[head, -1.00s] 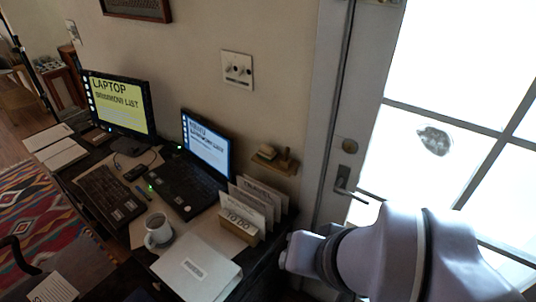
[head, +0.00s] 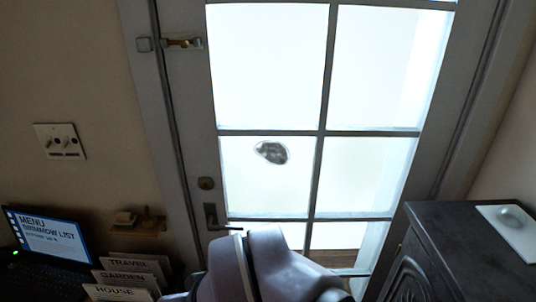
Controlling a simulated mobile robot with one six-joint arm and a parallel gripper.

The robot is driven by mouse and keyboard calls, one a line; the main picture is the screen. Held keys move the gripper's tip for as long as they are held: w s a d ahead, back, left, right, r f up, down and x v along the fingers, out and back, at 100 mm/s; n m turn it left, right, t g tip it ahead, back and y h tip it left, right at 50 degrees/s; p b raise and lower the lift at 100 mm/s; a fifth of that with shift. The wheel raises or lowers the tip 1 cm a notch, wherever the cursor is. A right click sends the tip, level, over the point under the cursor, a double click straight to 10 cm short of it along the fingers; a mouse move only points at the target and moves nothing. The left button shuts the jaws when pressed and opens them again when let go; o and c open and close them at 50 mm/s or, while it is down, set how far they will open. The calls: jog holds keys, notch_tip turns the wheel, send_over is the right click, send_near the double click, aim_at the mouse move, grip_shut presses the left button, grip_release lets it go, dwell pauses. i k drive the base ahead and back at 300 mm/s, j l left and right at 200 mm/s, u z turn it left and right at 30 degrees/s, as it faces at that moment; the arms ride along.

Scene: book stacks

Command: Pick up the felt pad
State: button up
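I cannot make out anything that is surely the felt pad. A small block (head: 125,218) lies on a little wooden wall shelf (head: 137,241) left of the door; its material is too small to tell. A white flat square (head: 509,233) with a rounded grey bump lies on the dark cabinet at the right; I cannot tell what it is. My arm shows at the bottom middle, in front of the door. My gripper is out of view.
A glazed door (head: 205,100) with a handle (head: 211,216) fills the middle. A dark cabinet (head: 440,235) stands at the right. At the lower left are a lit laptop (head: 50,238) and upright labelled cards (head: 135,265). A switch plate (head: 60,141) is on the wall.

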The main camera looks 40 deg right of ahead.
aim_at(125, 219)
jog(key=i+l+z, duration=0.25)
jog(key=i, duration=1)
jog(key=j, duration=0.15)
